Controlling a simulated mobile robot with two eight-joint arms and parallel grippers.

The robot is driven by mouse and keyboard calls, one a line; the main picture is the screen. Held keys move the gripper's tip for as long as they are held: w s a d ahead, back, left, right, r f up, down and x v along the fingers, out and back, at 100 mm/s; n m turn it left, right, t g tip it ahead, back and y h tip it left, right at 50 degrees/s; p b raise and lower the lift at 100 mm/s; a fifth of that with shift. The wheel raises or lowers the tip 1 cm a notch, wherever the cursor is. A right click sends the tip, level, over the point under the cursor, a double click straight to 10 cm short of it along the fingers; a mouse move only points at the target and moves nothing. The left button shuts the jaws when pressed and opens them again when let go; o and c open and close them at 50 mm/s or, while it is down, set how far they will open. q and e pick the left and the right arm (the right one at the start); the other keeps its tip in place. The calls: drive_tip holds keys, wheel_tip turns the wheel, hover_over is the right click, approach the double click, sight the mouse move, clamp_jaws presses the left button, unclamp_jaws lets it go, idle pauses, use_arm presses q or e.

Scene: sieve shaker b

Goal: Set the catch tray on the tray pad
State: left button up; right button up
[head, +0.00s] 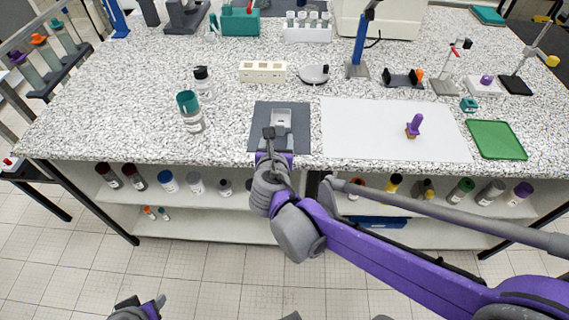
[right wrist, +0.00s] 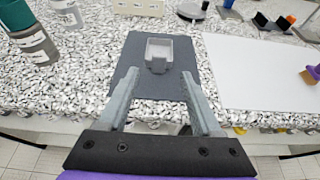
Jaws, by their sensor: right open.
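The catch tray (head: 281,118), a small light grey open box with a grip tab at its front, rests on the dark grey tray pad (head: 299,141) at the bench's front edge. In the right wrist view the tray (right wrist: 159,48) sits flat on the pad (right wrist: 128,75), inside its edges. My right gripper (head: 272,142) is over the pad's front part. Its open fingers (right wrist: 160,80) are empty, one on each side, just short of the tray's tab and not touching it. A piece of my left arm's end (head: 138,308) shows at the bottom left; its jaws are unclear.
A white mat (head: 370,135) with a purple-handled brush (head: 413,126) lies right of the pad. A green tray (head: 495,140) is farther right. A teal-capped bottle (head: 190,112) stands left. A cream block (head: 263,72) and a round-dished item (head: 314,74) stand behind.

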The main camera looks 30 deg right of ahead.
drive_tip(key=s+a+f+m+g+y, duration=0.3)
drive_tip(key=s+f+m, duration=0.2)
drive_tip(key=s+m, duration=0.5)
drive_tip(key=s+a+f+m+g+y, duration=0.3)
drive_tip(key=s+m, duration=0.7)
drive_tip(key=m, duration=0.9)
wheel_tip(320, 180, down, 2)
drive_tip(key=shift+s+a+f+m+y, duration=0.15)
drive_tip(key=shift+a+m+y, duration=0.15)
drive_tip(key=shift+y, duration=0.2)
drive_tip(key=shift+w+r+p, duration=0.2)
drive_tip(key=shift+r+p, duration=0.25)
drive_tip(key=shift+r, duration=0.15)
drive_tip(key=shift+w+r+p, duration=0.15)
drive_tip(key=shift+r+p, duration=0.3)
drive_tip(key=shift+r, duration=0.15)
